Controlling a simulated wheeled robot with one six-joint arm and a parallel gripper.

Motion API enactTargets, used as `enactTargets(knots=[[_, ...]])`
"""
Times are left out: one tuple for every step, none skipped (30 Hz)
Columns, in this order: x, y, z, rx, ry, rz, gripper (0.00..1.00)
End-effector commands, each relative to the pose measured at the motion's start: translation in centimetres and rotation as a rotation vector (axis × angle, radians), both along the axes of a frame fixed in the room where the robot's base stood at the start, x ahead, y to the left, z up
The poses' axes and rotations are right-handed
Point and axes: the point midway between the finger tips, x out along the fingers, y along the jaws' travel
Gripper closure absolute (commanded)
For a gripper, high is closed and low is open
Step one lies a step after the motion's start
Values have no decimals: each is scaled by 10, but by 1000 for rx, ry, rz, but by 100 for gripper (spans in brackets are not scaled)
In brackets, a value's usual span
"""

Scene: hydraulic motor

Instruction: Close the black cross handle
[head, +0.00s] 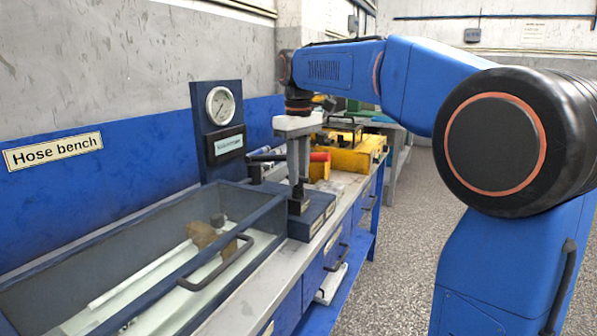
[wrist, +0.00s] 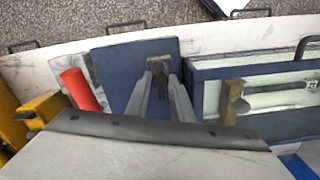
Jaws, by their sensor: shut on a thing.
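My gripper (head: 298,188) points straight down over the dark blue block (head: 318,216) on the bench, just right of the tank. It is shut on the black cross handle (head: 298,206), a small dark piece on top of that block. In the wrist view my gripper's two grey fingers (wrist: 160,84) meet around the dark handle (wrist: 158,69), in front of a tan plate on the block. The fingers hide part of the handle, so its turn angle cannot be told.
A blue panel with a round gauge (head: 220,104) stands behind the block. The blue-framed glass tank (head: 150,262), with a black bar handle, is at the left. A red cylinder (wrist: 79,88) and a yellow case (head: 352,158) are close on the other side.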

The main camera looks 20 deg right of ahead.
Motion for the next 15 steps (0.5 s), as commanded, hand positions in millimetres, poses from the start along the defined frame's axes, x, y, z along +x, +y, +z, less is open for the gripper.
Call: enactTargets(knots=[[0, 0, 0, 0, 0, -6, 100], [0, 0, 0, 0, 0, -11, 100], [0, 0, 0, 0, 0, -20, 100], [0, 0, 0, 0, 0, -29, 100], [0, 0, 0, 0, 0, -41, 100], [0, 0, 0, 0, 0, -57, 100], [0, 0, 0, 0, 0, -72, 100], [0, 0, 0, 0, 0, -88, 100], [0, 0, 0, 0, 0, -113, 100], [0, 0, 0, 0, 0, -133, 100], [0, 0, 0, 0, 0, -154, 100], [0, 0, 0, 0, 0, -186, 100], [0, 0, 0, 0, 0, -211, 100], [0, 0, 0, 0, 0, -238, 100], [0, 0, 0, -1, 0, -274, 100]])
